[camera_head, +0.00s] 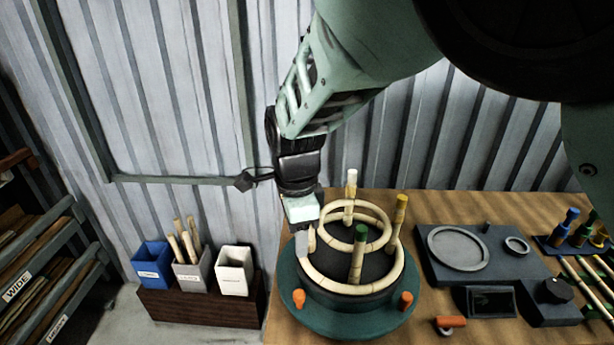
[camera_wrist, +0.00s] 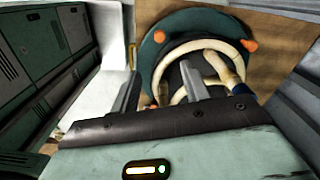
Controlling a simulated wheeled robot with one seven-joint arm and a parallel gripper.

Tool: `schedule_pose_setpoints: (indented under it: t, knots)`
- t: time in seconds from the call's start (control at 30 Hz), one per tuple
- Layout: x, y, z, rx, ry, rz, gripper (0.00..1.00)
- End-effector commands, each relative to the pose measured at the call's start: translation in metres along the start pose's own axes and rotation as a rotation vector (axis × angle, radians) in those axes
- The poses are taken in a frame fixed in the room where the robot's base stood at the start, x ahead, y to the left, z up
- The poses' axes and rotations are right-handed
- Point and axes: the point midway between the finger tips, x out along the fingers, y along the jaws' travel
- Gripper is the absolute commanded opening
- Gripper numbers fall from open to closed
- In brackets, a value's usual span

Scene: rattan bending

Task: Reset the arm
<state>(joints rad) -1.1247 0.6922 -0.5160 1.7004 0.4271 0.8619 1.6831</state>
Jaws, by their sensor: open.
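My gripper (camera_head: 303,240) hangs from my arm at the left side of the round bending jig. The jig has a teal round base (camera_head: 330,322) with orange knobs and a dark drum. Two pale rattan rings, an upper one (camera_head: 372,208) and a lower one (camera_head: 345,289), sit around it. Upright posts with white, green (camera_head: 358,250) and yellow (camera_head: 398,215) tops stand there. Whether a finger touches the rattan I cannot tell.
A dark panel (camera_head: 435,268) with round recesses and a screen lies right of the jig on the wooden table (camera_head: 440,203). Coloured pegs (camera_head: 575,225) and sticks lie at far right. Blue (camera_head: 152,263), grey and white bins stand lower left. A rack (camera_head: 40,270) is at far left.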

Motion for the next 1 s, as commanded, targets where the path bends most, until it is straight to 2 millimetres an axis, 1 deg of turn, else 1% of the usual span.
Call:
schedule_pose_setpoints:
  t: [0.07,0.13,0.17,0.27,0.37,0.4,0.47,0.5,0.57,0.6,0.7,0.8,0.83,0.9,1.0]
  knots:
    - [-0.001,0.002,-0.001,-0.009,-0.004,0.003,0.46]
    - [-0.004,0.009,-0.007,-0.059,-0.022,0.014,0.46]
    - [-0.005,0.014,-0.011,-0.096,-0.034,0.021,0.46]
    - [-0.016,0.041,-0.024,-0.285,-0.089,0.040,0.46]
    - [-0.031,0.079,-0.038,-0.556,-0.147,0.035,0.46]
    - [-0.037,0.096,-0.043,-0.675,-0.164,0.024,0.46]
    - [-0.045,0.121,-0.051,-0.856,-0.179,0.004,0.46]
    - [-0.050,0.137,-0.056,-0.980,-0.182,-0.013,0.46]
    - [-0.056,0.162,-0.065,-1.167,-0.174,-0.037,0.46]
    - [-0.059,0.178,-0.070,-1.286,-0.162,-0.051,0.46]
    - [-0.061,0.212,-0.085,-1.552,-0.116,-0.073,0.46]
    - [-0.059,0.237,-0.097,-1.751,-0.068,-0.072,0.46]
    - [-0.058,0.243,-0.099,-1.797,-0.056,-0.070,0.46]
    - [-0.057,0.252,-0.104,-1.874,-0.035,-0.065,0.46]
    - [-0.056,0.257,-0.107,-1.928,-0.020,-0.060,0.46]
